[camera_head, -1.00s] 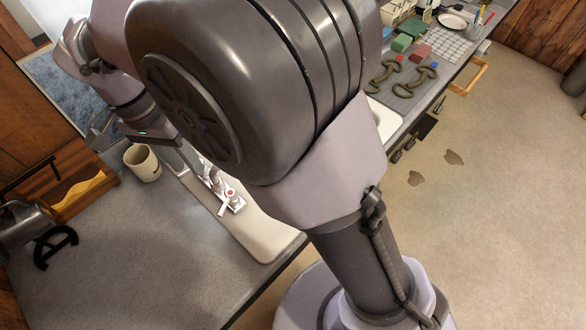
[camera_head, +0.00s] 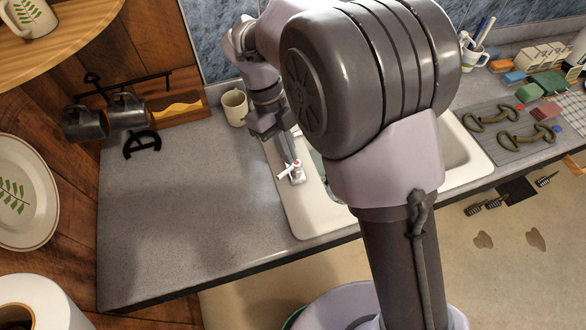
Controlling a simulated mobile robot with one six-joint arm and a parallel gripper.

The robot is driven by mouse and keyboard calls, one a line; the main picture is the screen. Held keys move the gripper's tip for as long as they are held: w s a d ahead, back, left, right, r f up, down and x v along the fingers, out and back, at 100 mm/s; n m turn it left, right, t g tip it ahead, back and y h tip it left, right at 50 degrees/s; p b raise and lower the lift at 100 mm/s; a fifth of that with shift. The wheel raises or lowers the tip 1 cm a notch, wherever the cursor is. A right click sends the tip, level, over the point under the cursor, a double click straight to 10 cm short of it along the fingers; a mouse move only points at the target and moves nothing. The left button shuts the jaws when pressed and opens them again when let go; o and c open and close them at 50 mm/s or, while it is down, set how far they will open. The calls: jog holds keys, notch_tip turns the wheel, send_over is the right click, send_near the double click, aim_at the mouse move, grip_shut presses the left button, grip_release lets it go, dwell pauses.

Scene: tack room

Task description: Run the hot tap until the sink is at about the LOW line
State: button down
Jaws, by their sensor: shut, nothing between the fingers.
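The hot tap (camera_head: 291,173) has a white cross handle with a red dot and stands on the left part of the white sink's rim (camera_head: 301,216). My gripper (camera_head: 288,152) is shut and empty, with its fingers pointing down just behind and above the tap handle. I cannot tell whether the fingers touch the handle. My arm covers most of the sink, so the LOW line, the spout and most of the basin are hidden.
A cream mug (camera_head: 235,107) stands on the counter behind the tap. Dark mugs (camera_head: 128,111) hang at the left near a black horseshoe-shaped piece (camera_head: 141,145). Bits (camera_head: 526,137) lie on the right counter. The left counter (camera_head: 190,210) has clear room.

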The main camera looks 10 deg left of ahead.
aim_at(288, 171)
notch_tip(288, 171, down, 9)
jog(key=shift+w+a+f+b, duration=0.1)
jog(key=shift+f+b, duration=0.1)
jog(key=shift+b, duration=0.7)
jog(key=shift+w+a, duration=0.15)
jog(key=shift+a, duration=0.15)
